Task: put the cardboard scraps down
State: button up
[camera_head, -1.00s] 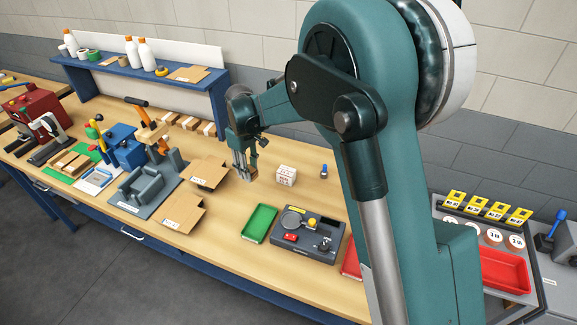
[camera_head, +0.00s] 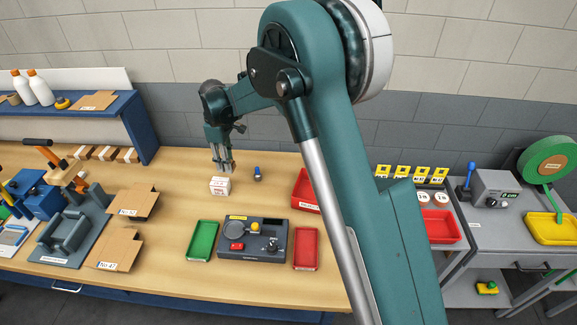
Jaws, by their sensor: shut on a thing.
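My gripper (camera_head: 223,166) is above the back middle of the wooden bench, fingers pointing down. It is shut on the cardboard scraps, which are too small and dark between the fingertips to make out clearly. Two folded cardboard pieces lie on the bench to the left, an upper one (camera_head: 134,202) and a lower one (camera_head: 116,247), both clear of my gripper.
A green tray (camera_head: 202,241), a grey scale (camera_head: 278,241) and a red tray (camera_head: 306,249) stand at the front. A red bin (camera_head: 304,192) is at the back right, beside my arm. A blue-topped small item (camera_head: 258,174) stands right of the box. Bare wood lies between.

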jog(key=n, duration=0.1)
send_over(289, 165)
jog(key=shift+w+a+r, duration=0.1)
jog(key=shift+f, duration=3.15)
jog(key=shift+f, duration=0.1)
jog(key=shift+f, duration=1.75)
jog(key=shift+f, duration=0.2)
